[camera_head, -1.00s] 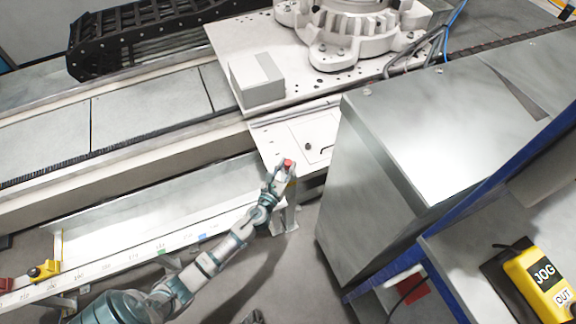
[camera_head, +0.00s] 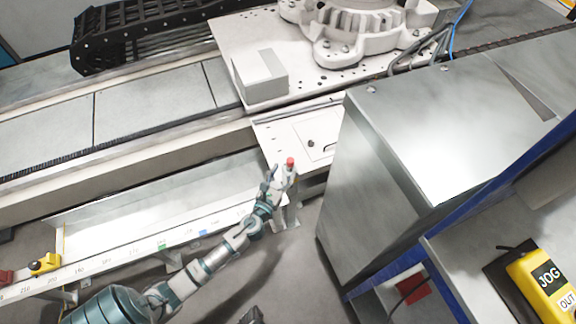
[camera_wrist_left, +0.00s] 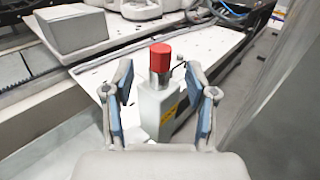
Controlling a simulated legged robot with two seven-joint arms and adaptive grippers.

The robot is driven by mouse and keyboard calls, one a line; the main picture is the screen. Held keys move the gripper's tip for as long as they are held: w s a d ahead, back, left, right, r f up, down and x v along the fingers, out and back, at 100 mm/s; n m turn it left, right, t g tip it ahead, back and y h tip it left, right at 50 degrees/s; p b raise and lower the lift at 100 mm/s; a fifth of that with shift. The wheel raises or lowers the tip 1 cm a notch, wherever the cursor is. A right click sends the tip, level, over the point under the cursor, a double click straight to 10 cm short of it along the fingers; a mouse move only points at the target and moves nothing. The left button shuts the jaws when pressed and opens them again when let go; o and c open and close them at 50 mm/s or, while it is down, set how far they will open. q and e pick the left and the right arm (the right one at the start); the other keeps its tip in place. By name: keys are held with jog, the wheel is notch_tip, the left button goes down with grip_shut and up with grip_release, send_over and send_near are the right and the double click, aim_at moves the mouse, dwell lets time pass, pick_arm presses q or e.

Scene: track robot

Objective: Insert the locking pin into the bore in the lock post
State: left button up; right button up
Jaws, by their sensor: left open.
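The locking pin shows as a red cap (camera_head: 291,161) on a short metal shank (camera_wrist_left: 160,78) in the left wrist view. It stands upright at the top of the grey lock post (camera_wrist_left: 158,108), which has a yellow label on its side. The bore is hidden beneath the pin, and I cannot tell how deep the shank sits. My left gripper (camera_head: 281,170) is open, with its blue-padded fingers (camera_wrist_left: 159,88) spread on either side of the pin and post. In the left wrist view gaps show between the pads and the pin. My right gripper is not in view.
A white plate (camera_head: 290,135) lies just behind the post, with a grey block (camera_head: 262,78) farther back. A large metal cabinet (camera_head: 365,180) stands close on the right. A ruled rail (camera_head: 130,248) runs along the left. A yellow JOG box (camera_head: 540,280) is at lower right.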

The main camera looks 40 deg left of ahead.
pick_arm(q)
jog(key=v, duration=0.8)
jog(key=shift+w, duration=0.1)
